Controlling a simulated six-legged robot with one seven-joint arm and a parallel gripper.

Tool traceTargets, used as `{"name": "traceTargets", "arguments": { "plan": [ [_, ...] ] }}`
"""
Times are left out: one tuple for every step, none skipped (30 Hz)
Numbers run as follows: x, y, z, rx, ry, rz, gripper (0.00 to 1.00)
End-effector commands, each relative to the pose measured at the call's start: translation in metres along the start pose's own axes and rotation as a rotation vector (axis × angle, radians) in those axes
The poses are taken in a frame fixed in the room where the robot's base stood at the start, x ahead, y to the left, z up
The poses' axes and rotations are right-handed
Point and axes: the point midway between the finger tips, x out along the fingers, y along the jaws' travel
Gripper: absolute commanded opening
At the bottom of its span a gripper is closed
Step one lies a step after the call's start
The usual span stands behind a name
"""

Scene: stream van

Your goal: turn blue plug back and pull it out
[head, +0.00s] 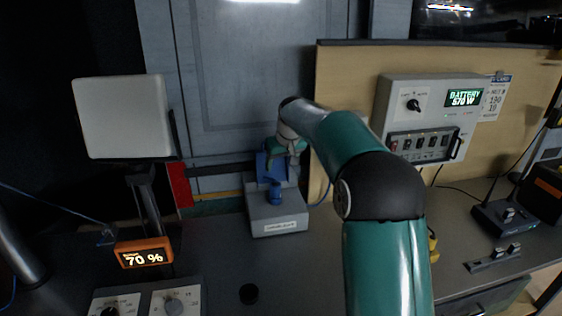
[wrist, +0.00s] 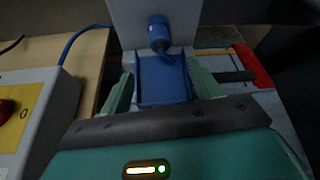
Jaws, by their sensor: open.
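The blue plug (head: 274,190) stands in a grey socket box (head: 278,222) on the counter, and it shows beyond the fingers in the wrist view (wrist: 157,32). A raised blue flap (head: 270,166) is at the back of the box. My gripper (head: 284,150) is over the back of the box, close to the flap. In the wrist view my gripper's fingers (wrist: 162,88) are spread, one on each side of the blue flap (wrist: 160,78). I cannot tell whether they touch it. The gripper is apart from the plug.
A white lamp panel (head: 122,116) and an orange 70 % display (head: 143,253) stand left. A battery switch box (head: 428,117) is on the right wall panel. Counter in front is mostly clear.

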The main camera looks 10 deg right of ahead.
Motion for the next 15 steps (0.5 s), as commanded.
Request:
{"name": "traceTargets", "arguments": {
  "plan": [
    [0.005,0.000,0.000,0.000,-0.002,0.000,0.63],
    [0.008,0.000,0.000,0.001,-0.003,0.000,0.63],
    [0.013,0.000,0.001,0.001,-0.004,0.000,0.63],
    [0.017,0.000,0.001,0.001,-0.003,0.000,0.63],
    [0.022,-0.001,0.001,0.001,-0.003,0.000,0.63],
    [0.029,-0.001,0.001,0.001,-0.003,0.000,0.63],
    [0.034,-0.001,0.001,0.002,-0.004,0.000,0.63],
    [0.040,-0.001,0.001,0.002,-0.004,0.000,0.63],
    [0.047,-0.001,0.001,0.003,-0.003,0.000,0.63],
    [0.052,-0.001,0.001,0.003,-0.003,0.000,0.63],
    [0.058,-0.001,0.001,0.003,-0.004,0.000,0.63],
    [0.065,-0.001,0.000,0.003,-0.003,0.000,0.63],
    [0.070,-0.002,0.000,0.004,-0.002,0.000,0.63],
    [0.076,-0.002,0.000,0.003,-0.003,0.000,0.63],
    [0.083,-0.002,0.000,0.003,-0.003,0.000,0.63]
  ]
}}
